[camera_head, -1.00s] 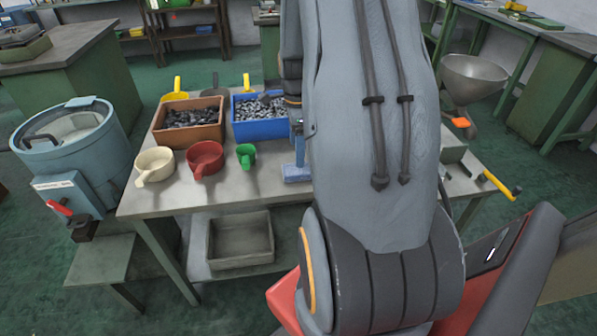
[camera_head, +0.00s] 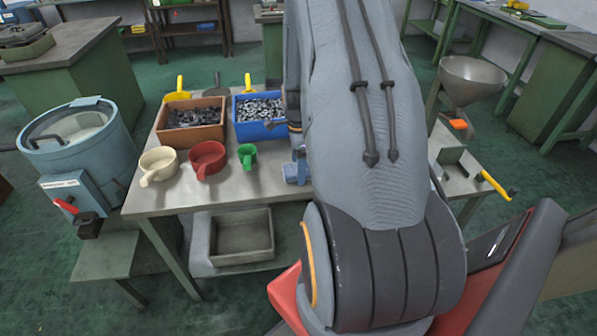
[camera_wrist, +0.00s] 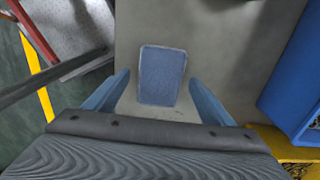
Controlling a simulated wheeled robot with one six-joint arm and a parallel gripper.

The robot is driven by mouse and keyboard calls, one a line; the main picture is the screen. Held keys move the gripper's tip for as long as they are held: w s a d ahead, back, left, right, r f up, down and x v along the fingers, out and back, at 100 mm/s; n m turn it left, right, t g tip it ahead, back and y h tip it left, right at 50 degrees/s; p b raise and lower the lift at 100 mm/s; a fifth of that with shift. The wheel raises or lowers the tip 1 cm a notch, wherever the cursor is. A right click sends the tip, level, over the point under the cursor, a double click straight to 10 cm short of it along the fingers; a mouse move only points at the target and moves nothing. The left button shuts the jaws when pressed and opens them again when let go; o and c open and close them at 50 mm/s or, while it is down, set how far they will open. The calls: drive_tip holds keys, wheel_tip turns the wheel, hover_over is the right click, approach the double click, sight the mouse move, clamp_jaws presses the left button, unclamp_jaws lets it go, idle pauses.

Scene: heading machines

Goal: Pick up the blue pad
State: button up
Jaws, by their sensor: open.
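The blue pad (camera_wrist: 162,75) lies flat on the grey table (camera_wrist: 222,40) in the wrist view, a rounded rectangle with a paler edge. My gripper (camera_wrist: 160,77) is open, with one blue finger on each side of the pad in that view. Gaps show between pad and fingers, and nothing is held. The height of the fingertips above the table is hard to tell. In the head view, a small blue shape (camera_head: 293,172) shows at the left edge of my arm, where pad and finger are hard to separate. My arm hides the rest of the gripper there.
A blue bin of metal parts (camera_head: 259,128) and a brown bin (camera_head: 190,135) stand on the table. Cream (camera_head: 158,163), red (camera_head: 207,157) and green (camera_head: 247,152) scoops sit in front. A metal funnel (camera_head: 472,78) and yellow handle (camera_head: 495,184) are at right.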

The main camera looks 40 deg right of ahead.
drive_tip(key=c, duration=1.3)
drive_tip(key=shift+o, duration=0.2)
drive_tip(key=shift+r, duration=0.15)
wheel_tip(320, 180, up, 10)
drive_tip(key=b, duration=0.2)
drive_tip(key=shift+b, duration=0.3)
